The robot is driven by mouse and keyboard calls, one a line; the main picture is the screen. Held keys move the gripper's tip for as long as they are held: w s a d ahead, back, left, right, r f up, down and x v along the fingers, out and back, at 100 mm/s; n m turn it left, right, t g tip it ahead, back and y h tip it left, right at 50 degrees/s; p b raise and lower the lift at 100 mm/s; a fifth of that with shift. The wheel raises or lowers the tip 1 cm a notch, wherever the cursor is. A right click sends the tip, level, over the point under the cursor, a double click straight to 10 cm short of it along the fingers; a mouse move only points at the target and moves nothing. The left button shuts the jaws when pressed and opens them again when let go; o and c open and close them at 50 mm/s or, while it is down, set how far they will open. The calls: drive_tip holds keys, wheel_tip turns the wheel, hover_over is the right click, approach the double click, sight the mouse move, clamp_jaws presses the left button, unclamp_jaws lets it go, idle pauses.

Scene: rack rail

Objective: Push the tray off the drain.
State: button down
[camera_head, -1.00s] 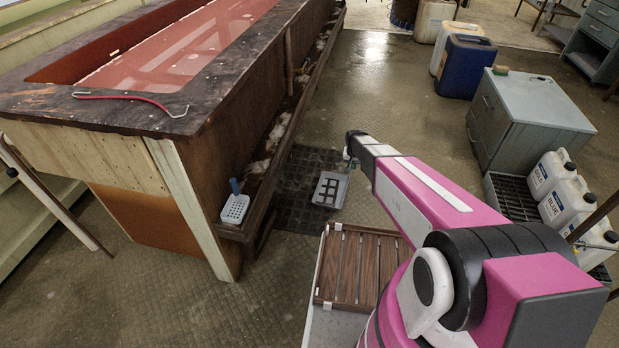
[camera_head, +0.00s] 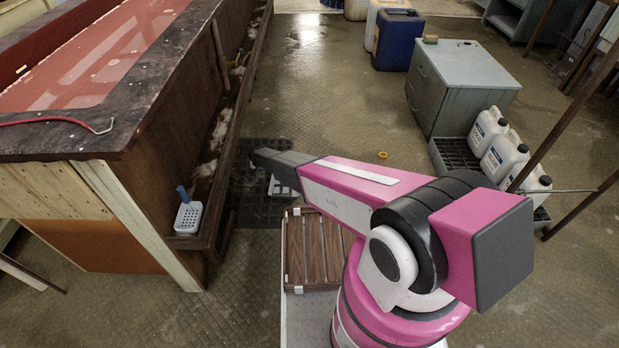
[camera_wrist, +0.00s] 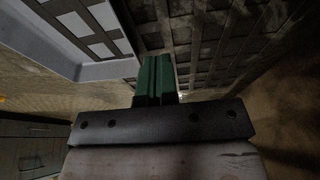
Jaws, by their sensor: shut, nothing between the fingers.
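The grey tray (camera_head: 279,188) with dark square cells is largely covered by my arm in the head view. It sits over the right part of the dark grated drain (camera_head: 250,208). In the wrist view the tray (camera_wrist: 106,69) fills the upper left and the drain grating (camera_wrist: 205,35) the upper right. My gripper (camera_wrist: 154,62) shows there as two green fingers shut together and empty. They are beside the tray's rim, on its drain side; I cannot tell if they touch. In the head view the gripper is hidden behind my arm.
The long wooden vat (camera_head: 160,130) stands left of the drain, with a ledge holding a white perforated holder (camera_head: 188,217). A slatted wooden panel (camera_head: 312,250) is in front. A grey cabinet (camera_head: 455,85) and white jugs (camera_head: 500,155) stand right. A yellow ring (camera_head: 383,155) lies on open floor.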

drive_tip(key=shift+d+f, duration=0.2)
drive_tip(key=shift+f, duration=1.7)
drive_tip(key=shift+d+f, duration=0.15)
drive_tip(key=shift+f, duration=1.75)
drive_tip(key=shift+d+f, duration=0.1)
drive_tip(key=shift+d, duration=0.05)
drive_tip(key=shift+s+d, duration=0.2)
drive_tip(key=shift+d, duration=4.8)
drive_tip(key=shift+s+d, duration=0.25)
drive_tip(key=shift+d, duration=4.7)
drive_tip(key=shift+s+d, duration=0.2)
drive_tip(key=shift+d, duration=4.8)
drive_tip(key=shift+w+a+r, duration=0.1)
drive_tip(key=shift+a+r, duration=0.4)
drive_tip(key=shift+a, duration=0.65)
drive_tip(key=shift+a+r, duration=0.5)
drive_tip(key=shift+a, duration=0.65)
drive_tip(key=shift+w+a+r, duration=0.1)
drive_tip(key=shift+a+r, duration=0.4)
drive_tip(key=shift+a, duration=0.65)
